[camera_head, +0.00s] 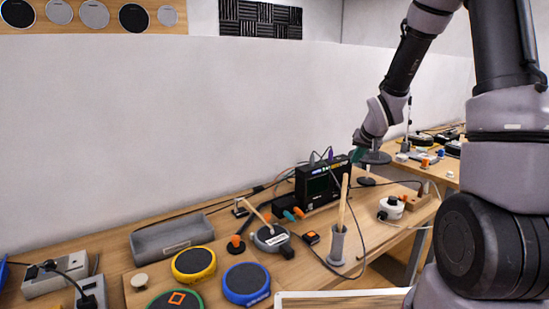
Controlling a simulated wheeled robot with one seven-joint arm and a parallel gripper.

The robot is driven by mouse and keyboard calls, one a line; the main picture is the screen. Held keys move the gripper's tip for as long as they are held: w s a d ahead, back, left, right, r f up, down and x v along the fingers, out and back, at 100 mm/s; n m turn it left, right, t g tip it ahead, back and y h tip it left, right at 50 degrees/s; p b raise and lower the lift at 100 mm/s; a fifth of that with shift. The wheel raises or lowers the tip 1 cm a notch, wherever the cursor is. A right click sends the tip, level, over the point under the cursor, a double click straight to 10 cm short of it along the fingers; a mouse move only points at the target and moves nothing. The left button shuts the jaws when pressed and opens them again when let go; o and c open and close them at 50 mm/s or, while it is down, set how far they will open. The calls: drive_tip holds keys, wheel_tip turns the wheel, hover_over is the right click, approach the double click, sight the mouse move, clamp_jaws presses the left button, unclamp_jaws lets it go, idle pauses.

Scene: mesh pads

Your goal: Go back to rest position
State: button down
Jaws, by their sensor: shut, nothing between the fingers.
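My arm (405,60) comes down from the top right and bends toward the back of the table. My gripper (357,154) is at its lower end, small and partly hidden, with a bit of teal showing. It looks shut and empty. It is in front of a dark round disc (374,158) on a short stand, beside the upper right of a black box device (318,184). I cannot tell whether it touches either one.
A yellow pad (194,263) and a blue pad (246,283) lie on the wooden table (115,250). A grey tray (172,238) is behind them. A grey holder with a wooden stick (337,246) stands upright at front. Cables run across the table. A second table (436,172) is at right.

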drive_tip(key=w+a+r+v, duration=0.1)
drive_tip(key=v, duration=1)
drive_tip(key=s+a+r+m, duration=0.1)
drive_tip(key=s+r, duration=0.5)
drive_tip(key=s, duration=0.5)
drive_tip(key=s+a+r+m+y, duration=0.1)
drive_tip(key=s+r, duration=0.5)
drive_tip(key=s, duration=0.6)
drive_tip(key=shift+s+r+g+y, duration=0.2)
drive_tip(key=shift+r+g+y, duration=0.1)
drive_tip(key=shift+r, duration=0.1)
idle(0.4)
